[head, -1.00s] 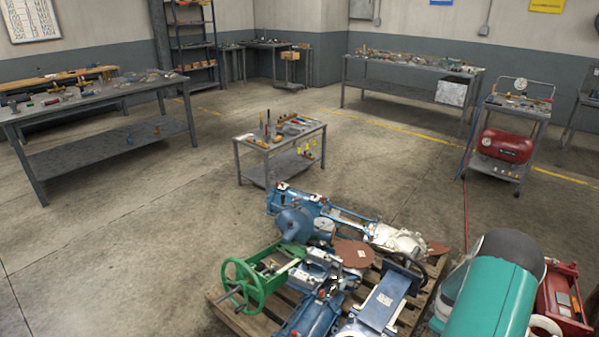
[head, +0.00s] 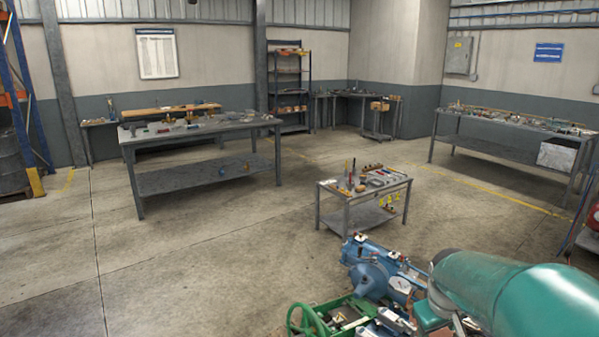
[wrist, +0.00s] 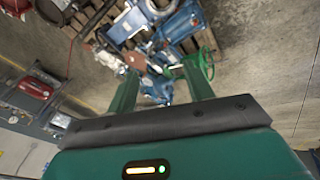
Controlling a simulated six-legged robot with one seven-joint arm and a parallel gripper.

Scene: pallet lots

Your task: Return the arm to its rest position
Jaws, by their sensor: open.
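My teal arm (head: 515,297) reaches in from the lower right of the head view, over the machine parts; its gripper end cannot be made out there. In the wrist view my gripper (wrist: 160,78) shows two green fingers spread apart, with nothing held between them. Beyond them lie blue machine parts (wrist: 188,22) and a green handwheel (wrist: 205,62) on a wooden pallet (wrist: 113,40). How far the fingers are above the parts I cannot tell.
The blue machine (head: 370,272) and green wheeled frame (head: 303,322) are close below my arm. A small grey cart (head: 345,224) stands beyond. A workbench (head: 205,178) is at left, another (head: 500,150) at right. Open concrete floor (head: 200,270) lies at left.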

